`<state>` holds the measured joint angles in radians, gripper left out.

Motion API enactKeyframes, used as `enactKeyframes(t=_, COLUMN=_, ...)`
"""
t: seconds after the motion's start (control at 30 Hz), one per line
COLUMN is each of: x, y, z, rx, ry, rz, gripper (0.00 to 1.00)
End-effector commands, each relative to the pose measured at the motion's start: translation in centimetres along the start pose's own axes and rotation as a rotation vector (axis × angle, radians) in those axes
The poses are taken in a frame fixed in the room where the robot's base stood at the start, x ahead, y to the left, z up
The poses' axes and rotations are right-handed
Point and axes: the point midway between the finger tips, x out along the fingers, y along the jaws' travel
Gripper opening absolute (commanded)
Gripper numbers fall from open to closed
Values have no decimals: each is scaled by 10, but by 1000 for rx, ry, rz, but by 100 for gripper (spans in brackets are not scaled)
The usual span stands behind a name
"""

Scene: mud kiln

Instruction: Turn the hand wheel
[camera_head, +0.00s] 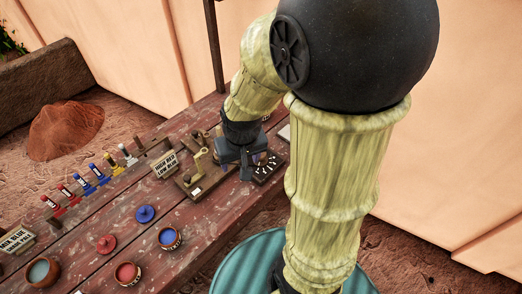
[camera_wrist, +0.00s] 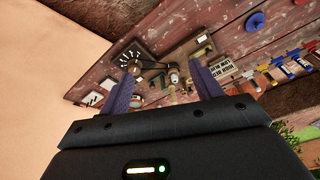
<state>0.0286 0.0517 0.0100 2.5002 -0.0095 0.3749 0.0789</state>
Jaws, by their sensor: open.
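My gripper (camera_head: 243,164) is over the far part of the wooden table, pointing down, beside a black dial with white marks (camera_head: 268,169). In the wrist view my gripper (camera_wrist: 163,70) has its two blue fingers spread apart with nothing clearly held between them. Small metal and pale parts (camera_wrist: 172,76) show between and beyond the fingers, with the dial (camera_wrist: 133,57) at upper left. I cannot clearly pick out a hand wheel; it may be among these parts or hidden by my gripper. A board with a brass crank-like lever (camera_head: 201,167) lies just left of my gripper.
The plank table (camera_head: 190,222) holds a small heat sign (camera_head: 163,165), a row of coloured levers (camera_head: 96,174), a blue disc (camera_head: 145,214), a red disc (camera_head: 106,244) and several small pots (camera_head: 170,238). A plain wall (camera_head: 130,45) stands behind.

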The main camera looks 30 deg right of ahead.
Motion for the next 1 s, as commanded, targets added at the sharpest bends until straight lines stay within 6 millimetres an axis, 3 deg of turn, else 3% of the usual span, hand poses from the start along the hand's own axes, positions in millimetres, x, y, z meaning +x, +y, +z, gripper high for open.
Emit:
enactKeyframes(t=0.27, x=31, y=39, z=-83, rx=430, ry=-83, rz=44, gripper=64)
enactKeyframes(t=0.5, x=76, y=92, z=-142, rx=859, ry=-152, rz=96, gripper=64)
enactKeyframes(t=0.7, x=103, y=125, z=-164, rx=1095, ry=-182, rz=127, gripper=64)
enactKeyframes(t=1.0, x=107, y=129, z=-166, rx=1131, ry=-184, rz=133, gripper=64)
